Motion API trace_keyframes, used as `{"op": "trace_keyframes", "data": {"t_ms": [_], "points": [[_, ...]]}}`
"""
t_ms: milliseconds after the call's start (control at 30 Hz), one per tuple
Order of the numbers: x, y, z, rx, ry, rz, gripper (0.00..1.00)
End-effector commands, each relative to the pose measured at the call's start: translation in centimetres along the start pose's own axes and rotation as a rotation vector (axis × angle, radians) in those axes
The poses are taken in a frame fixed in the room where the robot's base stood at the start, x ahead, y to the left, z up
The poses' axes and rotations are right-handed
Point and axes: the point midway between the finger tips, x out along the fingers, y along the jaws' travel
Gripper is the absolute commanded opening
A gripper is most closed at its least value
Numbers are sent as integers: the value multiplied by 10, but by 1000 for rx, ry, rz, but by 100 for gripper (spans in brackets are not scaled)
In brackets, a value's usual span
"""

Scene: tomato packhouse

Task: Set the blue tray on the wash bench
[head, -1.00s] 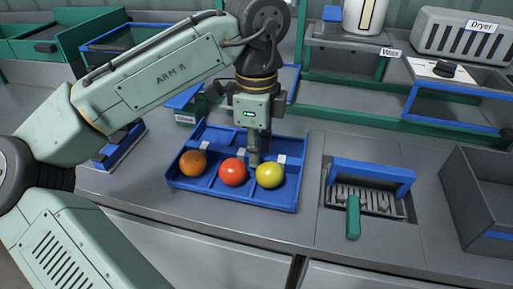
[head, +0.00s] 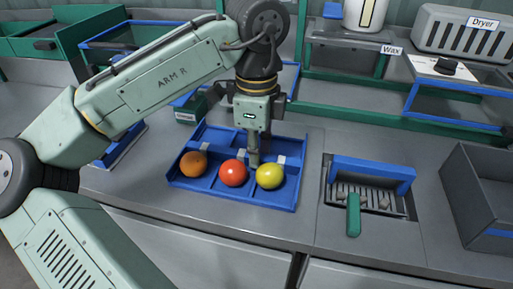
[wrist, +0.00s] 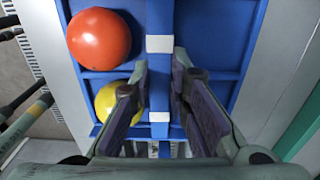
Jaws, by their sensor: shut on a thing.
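The blue tray (head: 232,197) lies level on the grey bench (head: 170,219), or very close to its surface; I cannot tell if there is a gap. It holds an orange tomato (head: 194,164), a red tomato (head: 233,173) and a yellow tomato (head: 270,176) in a row along its front. My gripper (head: 254,160) points down into the tray from behind the fruit. In the wrist view my gripper (wrist: 160,110) has its fingers on both sides of the tray's middle divider (wrist: 160,75), shut on it. The fingertip contact is partly hidden.
To the right are a recessed grate (head: 375,198) with a blue bar and green handle, and a grey bin (head: 480,190). Behind stand blue and green frames, a Wax container (head: 366,12) and a Dryer (head: 465,35). Bare bench lies left and front of the tray.

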Motion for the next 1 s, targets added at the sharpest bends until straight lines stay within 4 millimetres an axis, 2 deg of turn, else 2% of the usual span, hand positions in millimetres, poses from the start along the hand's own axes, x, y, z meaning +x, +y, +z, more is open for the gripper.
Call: {"op": "trace_keyframes", "data": {"t_ms": [33, 367, 567, 800, 1000], "points": [[0, 0, 0, 0, 0, 0, 17], [0, 0, 0, 0, 0, 0, 39], [0, 0, 0, 0, 0, 0, 39], [0, 0, 0, 0, 0, 0, 26], [0, 0, 0, 0, 0, 0, 26]]}}
